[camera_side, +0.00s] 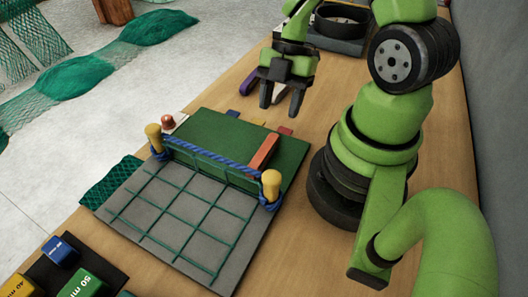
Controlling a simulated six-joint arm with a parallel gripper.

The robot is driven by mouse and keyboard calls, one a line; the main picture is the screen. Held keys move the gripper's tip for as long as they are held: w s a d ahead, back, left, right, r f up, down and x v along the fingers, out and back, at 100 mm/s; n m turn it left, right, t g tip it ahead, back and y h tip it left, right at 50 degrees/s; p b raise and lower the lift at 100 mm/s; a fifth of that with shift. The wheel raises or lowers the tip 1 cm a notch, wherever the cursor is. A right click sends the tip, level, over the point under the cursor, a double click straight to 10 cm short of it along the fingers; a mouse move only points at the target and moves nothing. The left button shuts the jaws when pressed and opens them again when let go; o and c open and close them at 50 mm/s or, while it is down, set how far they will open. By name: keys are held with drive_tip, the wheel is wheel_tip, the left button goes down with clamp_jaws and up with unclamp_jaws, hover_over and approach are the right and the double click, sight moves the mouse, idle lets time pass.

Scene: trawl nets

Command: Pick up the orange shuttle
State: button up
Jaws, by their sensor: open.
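A flat orange bar (263,153), which looks like the orange shuttle, lies on the green board (212,133) near its right side, close to the right yellow post. My gripper (280,112) is open, with its two dark fingers pointing down. It is above the far side of the table, beyond the orange bar in the picture and apart from it. I see nothing between the fingers.
A blue rope (212,157) runs between two yellow posts above a grey board with green netting (185,215). A purple piece (249,83) lies behind my gripper. Labelled blocks (83,284) stand front left.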

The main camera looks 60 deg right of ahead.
sight(273, 137)
drive_tip(key=shift+x, duration=3.75)
drive_tip(key=shift+w+d, duration=0.1)
drive_tip(key=shift+d, duration=0.05)
clamp_jaws()
